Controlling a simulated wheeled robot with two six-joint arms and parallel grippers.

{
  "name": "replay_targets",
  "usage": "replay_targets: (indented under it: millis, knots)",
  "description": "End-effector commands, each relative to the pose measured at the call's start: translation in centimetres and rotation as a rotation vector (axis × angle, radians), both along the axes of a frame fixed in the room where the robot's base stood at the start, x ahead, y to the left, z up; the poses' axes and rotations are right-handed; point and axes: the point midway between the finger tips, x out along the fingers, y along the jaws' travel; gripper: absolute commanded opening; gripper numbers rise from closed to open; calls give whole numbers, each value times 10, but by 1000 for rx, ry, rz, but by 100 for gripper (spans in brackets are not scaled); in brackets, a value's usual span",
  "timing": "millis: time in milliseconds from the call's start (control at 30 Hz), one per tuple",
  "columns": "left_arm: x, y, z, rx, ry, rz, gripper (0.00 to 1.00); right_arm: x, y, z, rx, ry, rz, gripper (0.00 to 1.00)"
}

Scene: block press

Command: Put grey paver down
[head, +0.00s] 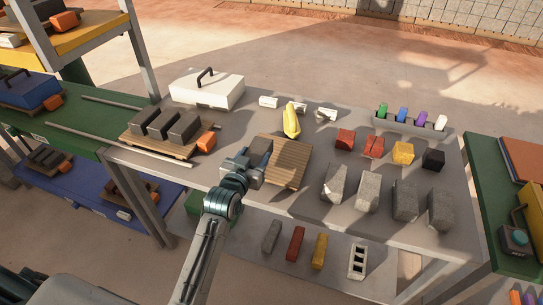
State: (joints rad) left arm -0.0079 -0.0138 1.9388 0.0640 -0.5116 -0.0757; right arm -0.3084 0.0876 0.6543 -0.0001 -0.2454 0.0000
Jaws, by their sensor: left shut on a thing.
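My left gripper (252,166) is shut on a grey paver (263,148) at the left edge of a slatted wooden board (290,167) on the grey table. The gripper hides part of the paver, and I cannot tell whether the paver touches the board. Three dark grey pavers (160,124) stand on a wooden pallet (143,141) to the left, with an orange block (207,141) at its right end. My right gripper is not in view.
A yellow object (291,121) stands behind the board. A white lidded box (205,90) is at the back left. Red blocks (345,139), a yellow block (403,153), a black block (433,159) and several light grey blocks (369,190) stand to the right. Most of the board is bare.

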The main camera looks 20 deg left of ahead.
Motion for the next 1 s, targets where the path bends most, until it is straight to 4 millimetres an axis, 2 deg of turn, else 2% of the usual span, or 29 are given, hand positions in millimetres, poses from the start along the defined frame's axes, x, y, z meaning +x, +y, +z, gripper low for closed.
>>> replay_targets:
  millis: [100,300,467,733,1000]
  knots:
    - [22,-18,3,-5,-7,0,3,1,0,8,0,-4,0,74]
    - [44,-35,-1,-2,-6,-1,3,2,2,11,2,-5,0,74]
    - [47,-38,-7,1,-3,0,3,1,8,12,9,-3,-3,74]
    - [47,-38,-36,0,-5,0,3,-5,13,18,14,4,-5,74]
    - [47,-38,-38,0,-6,0,3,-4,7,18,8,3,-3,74]
